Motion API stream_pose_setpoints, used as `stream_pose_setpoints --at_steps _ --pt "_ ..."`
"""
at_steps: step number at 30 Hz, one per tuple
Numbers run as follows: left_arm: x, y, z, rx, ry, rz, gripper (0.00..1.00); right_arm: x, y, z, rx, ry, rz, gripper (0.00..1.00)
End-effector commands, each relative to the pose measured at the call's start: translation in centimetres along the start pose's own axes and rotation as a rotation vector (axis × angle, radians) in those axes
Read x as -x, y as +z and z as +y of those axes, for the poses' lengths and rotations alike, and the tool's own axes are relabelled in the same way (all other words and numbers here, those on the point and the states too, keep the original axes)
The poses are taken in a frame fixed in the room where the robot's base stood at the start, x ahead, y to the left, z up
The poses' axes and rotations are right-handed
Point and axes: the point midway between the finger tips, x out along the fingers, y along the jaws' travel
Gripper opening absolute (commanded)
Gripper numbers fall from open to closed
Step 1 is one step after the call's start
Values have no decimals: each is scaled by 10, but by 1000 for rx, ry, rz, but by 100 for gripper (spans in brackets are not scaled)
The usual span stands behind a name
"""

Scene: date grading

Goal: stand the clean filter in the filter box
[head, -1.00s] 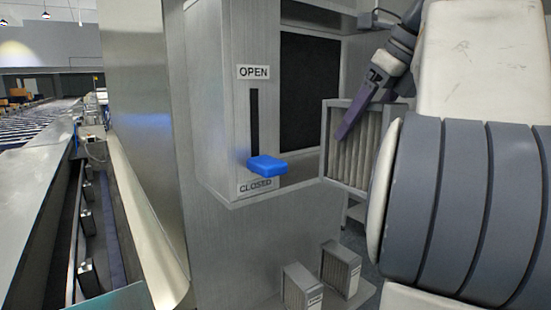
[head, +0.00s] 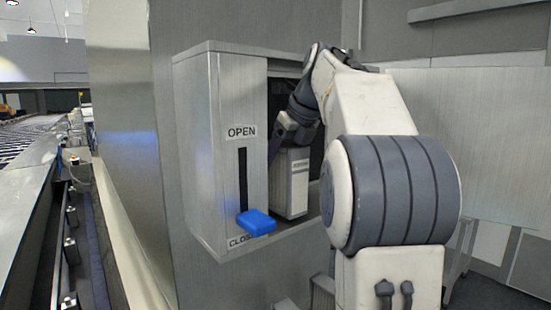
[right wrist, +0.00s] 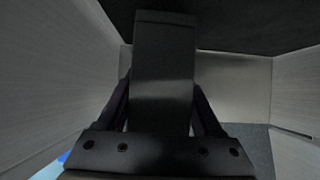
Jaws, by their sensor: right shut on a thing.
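The filter box (head: 212,150) is a grey metal housing with its opening on the right side. A blue handle (head: 256,222) sits low in the slot between the OPEN and CLOSED labels. The clean filter (head: 291,182), a pale grey block with a label, is upright at the box opening in the head view. My right gripper (head: 284,147) is shut on its upper part; the arm hides some of the opening. In the right wrist view, grey box walls surround the gripper and a dark block between its fingers. I cannot tell whether the filter's bottom touches the box floor. My left gripper is out of view.
Below the box, parts of other filters (head: 322,292) show, mostly hidden by my right arm. A metal panel (head: 120,130) stands left of the box, with a conveyor line (head: 40,190) beyond it. A pale panel stands at right.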

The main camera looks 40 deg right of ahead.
Motion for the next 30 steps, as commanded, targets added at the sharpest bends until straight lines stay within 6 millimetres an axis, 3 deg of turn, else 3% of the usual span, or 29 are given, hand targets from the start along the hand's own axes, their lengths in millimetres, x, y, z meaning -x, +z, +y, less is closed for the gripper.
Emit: stream_pose_setpoints --at_steps 2,6,18,19,21,30 --pt "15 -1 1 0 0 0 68 -5 18 2 4 3 2 0" --pt "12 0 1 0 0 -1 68 -16 5 0 -1 0 1 0" --pt "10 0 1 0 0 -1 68 -21 2 0 0 -1 -1 0" --pt "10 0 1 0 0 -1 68 -22 2 0 0 0 0 71" --pt "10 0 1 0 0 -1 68 -21 2 0 0 -1 0 98" --pt "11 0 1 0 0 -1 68 -20 3 0 0 0 0 98"
